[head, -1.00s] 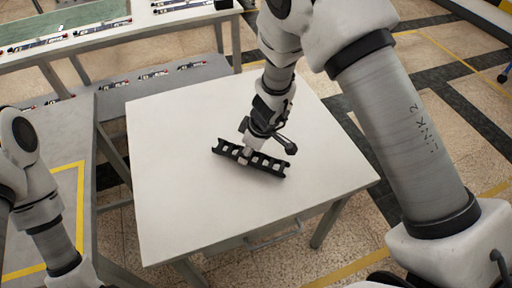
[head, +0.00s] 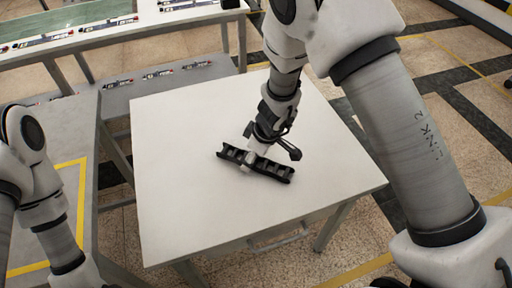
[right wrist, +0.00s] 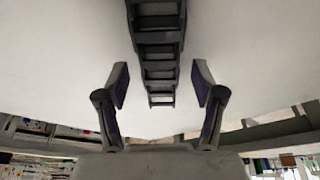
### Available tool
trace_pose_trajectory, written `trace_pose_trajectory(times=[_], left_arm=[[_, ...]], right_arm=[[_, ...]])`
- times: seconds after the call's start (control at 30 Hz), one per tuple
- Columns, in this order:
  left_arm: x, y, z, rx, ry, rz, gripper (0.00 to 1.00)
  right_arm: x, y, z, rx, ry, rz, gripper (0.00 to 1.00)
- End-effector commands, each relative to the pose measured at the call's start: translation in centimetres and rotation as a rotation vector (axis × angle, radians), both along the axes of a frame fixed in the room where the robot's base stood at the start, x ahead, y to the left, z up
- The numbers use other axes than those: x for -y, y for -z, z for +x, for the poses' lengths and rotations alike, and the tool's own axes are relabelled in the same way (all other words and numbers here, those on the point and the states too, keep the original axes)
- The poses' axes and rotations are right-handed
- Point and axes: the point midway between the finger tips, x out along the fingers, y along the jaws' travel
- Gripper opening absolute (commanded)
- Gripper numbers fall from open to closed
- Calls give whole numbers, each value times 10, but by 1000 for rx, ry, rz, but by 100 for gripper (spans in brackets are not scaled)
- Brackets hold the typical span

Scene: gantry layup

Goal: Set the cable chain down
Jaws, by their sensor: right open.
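The black cable chain (head: 274,170) lies on the white table (head: 190,200), near its middle. It also shows in the right wrist view (right wrist: 159,55), running between and beyond the fingers. My right gripper (head: 250,160) is at the chain, coming down from above. In the right wrist view my right gripper (right wrist: 160,88) is open, with one finger on each side of the chain and a gap to it on both sides. My left arm is at the left edge of the head view, but its gripper is out of the picture.
A grey bench (head: 105,225) with a yellow line stands left of the table. Behind is a rack (head: 120,38) with several small parts on its shelves. The white tabletop around the chain is bare. A handle (head: 278,240) juts from the table's front.

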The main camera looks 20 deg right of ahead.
Motion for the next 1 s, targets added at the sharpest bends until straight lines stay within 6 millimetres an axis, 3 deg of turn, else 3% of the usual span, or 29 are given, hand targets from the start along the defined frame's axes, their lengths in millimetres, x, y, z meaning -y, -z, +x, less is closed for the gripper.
trace_pose_trajectory(times=[0.4,0.5,1.0], left_arm=[[0,-15,0,0,0,0,72],[0,-18,0,0,0,0,72],[0,-18,0,1,0,0,72]], right_arm=[[20,-95,-19,3,1,0,68],[24,-110,-22,2,1,1,68],[26,-116,-25,0,1,0,68]])
